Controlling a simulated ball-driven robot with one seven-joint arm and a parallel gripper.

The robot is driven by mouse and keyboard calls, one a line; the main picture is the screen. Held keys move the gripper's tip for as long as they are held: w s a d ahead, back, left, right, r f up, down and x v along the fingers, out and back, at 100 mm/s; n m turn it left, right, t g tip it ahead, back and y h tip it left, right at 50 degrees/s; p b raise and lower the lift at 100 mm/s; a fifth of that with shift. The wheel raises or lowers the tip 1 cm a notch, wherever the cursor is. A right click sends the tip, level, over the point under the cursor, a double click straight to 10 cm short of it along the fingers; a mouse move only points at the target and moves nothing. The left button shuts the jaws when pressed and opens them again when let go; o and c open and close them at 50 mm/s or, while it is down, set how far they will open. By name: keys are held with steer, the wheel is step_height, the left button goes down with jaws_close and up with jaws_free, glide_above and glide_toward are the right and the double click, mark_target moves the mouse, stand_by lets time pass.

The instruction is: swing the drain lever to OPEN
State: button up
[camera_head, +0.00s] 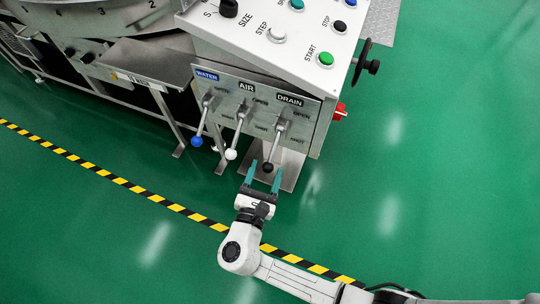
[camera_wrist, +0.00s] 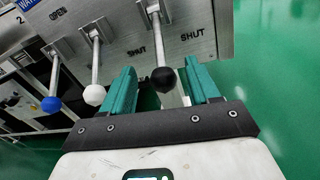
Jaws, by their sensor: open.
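The drain lever (camera_head: 274,148) is a metal rod with a black ball knob, under the DRAIN label on the machine's front panel. It slants downward, towards the SHUT mark. My gripper (camera_head: 262,172) is open, with its teal fingers on either side of the black knob in the head view. In the wrist view the black knob (camera_wrist: 163,79) shows between the two fingers (camera_wrist: 160,88). I cannot tell whether either finger touches it. The OPEN mark (camera_head: 301,114) is at the upper right of the lever.
The air lever (camera_head: 238,137) with a white knob and the water lever (camera_head: 202,122) with a blue knob hang to the left. A red knob (camera_head: 340,111) sits on the panel's right side. Green floor to the right is clear.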

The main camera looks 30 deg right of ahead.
mark_target(269, 163)
steer(key=shift+b+x, duration=0.35)
steer(key=shift+x, duration=2.25)
steer(key=shift+c, duration=0.2)
jaws_close()
